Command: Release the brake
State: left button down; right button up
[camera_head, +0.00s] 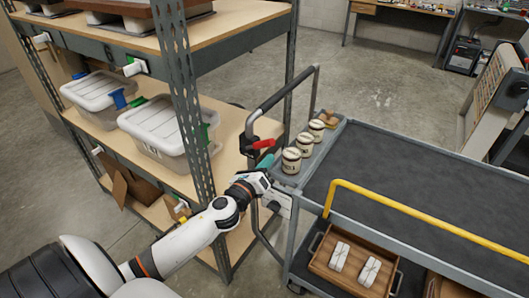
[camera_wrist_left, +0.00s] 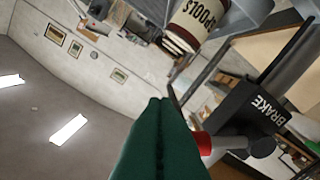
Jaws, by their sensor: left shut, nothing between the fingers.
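The brake (camera_head: 247,144) is a black box on the dark push handle at the left end of the grey cart, with a red-tipped lever (camera_head: 264,143). In the left wrist view the box (camera_wrist_left: 262,106) reads "BRAKE", and the red part (camera_wrist_left: 203,144) shows just right of the fingers. My left gripper (camera_head: 266,161) is close below the red lever in the head view. In the left wrist view its green fingers (camera_wrist_left: 160,102) are pressed together and empty. I cannot tell whether they touch the lever. My right gripper is not in view.
Several labelled tins (camera_head: 291,160) stand on the cart's end tray, close to my gripper. The cart's dark top (camera_head: 420,180) is bare, with a yellow rail (camera_head: 430,219) along its front. A steel shelf post (camera_head: 187,110) and lidded bins (camera_head: 165,127) stand left of the handle.

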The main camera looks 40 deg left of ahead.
pick_arm(q)
jog(key=shift+a+r, duration=0.45)
jog(key=shift+r, duration=0.15)
jog(key=shift+w, duration=0.1)
jog(key=shift+r+n+p, duration=0.25)
jog(key=shift+n+p, duration=0.15)
jog(key=shift+p, duration=0.05)
